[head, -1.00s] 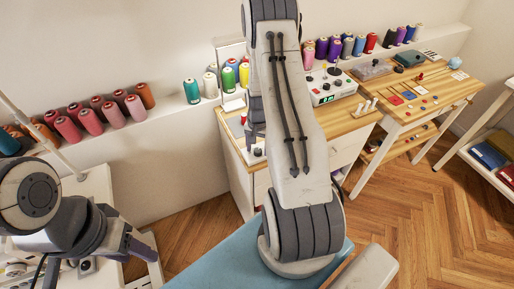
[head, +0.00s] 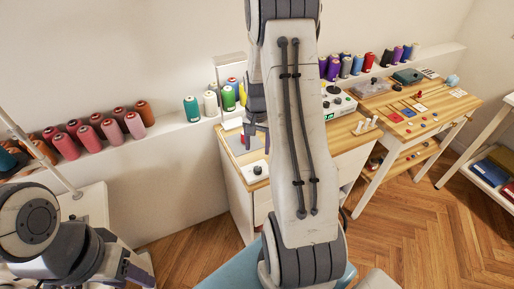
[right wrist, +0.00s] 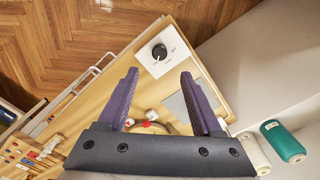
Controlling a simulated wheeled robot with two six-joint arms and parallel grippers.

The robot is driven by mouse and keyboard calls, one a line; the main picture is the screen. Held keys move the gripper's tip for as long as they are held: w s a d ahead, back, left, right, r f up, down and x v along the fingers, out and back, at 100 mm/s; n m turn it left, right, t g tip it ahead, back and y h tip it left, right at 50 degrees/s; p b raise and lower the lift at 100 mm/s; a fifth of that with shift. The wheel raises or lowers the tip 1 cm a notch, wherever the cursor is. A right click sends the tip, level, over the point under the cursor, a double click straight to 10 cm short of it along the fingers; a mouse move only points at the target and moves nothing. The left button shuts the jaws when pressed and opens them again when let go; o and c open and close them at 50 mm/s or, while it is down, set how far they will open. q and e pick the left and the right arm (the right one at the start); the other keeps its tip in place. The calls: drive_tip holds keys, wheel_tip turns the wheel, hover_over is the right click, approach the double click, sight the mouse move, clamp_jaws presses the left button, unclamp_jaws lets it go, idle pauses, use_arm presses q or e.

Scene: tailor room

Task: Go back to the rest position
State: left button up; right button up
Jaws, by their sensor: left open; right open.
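My left gripper (head: 140,270) is at the lower left of the head view, empty, by a white surface; its fingertips are small and dark there. My right arm crosses the middle of the head view. My right gripper (head: 256,140) hangs partly hidden behind that arm, above the left part of a wooden-topped cabinet (head: 232,165). In the right wrist view its two purple fingers (right wrist: 165,95) are spread apart with nothing between them. The cabinet top lies beyond them, with a white box with a black knob (right wrist: 160,57) and a grey square plate (right wrist: 183,106).
Thread spools (head: 192,109) line a wall ledge behind the cabinet. A wooden work table (head: 440,100) with small items stands to the right, and a white shelf (head: 478,158) stands at the right edge. Wooden floor (head: 420,230) is open at the lower right.

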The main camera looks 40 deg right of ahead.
idle(0.3)
drive_tip(key=s+a+r+n, duration=0.1)
drive_tip(key=a+r+n, duration=0.35)
drive_tip(key=a, duration=0.55)
drive_tip(key=s+a+r+n, duration=0.1)
drive_tip(key=a+r+n, duration=0.3)
drive_tip(key=a, duration=0.6)
drive_tip(key=s+a+r+n, duration=0.2)
drive_tip(key=s+a+n, duration=0.3)
drive_tip(key=s+a, duration=0.2)
drive_tip(key=s+a+r+n+y, duration=0.1)
drive_tip(key=s+a+r+n, duration=0.2)
drive_tip(key=s, duration=0.8)
drive_tip(key=a+n, duration=0.2)
drive_tip(key=a, duration=0.2)
drive_tip(key=shift+s+r, duration=0.35)
idle(0.7)
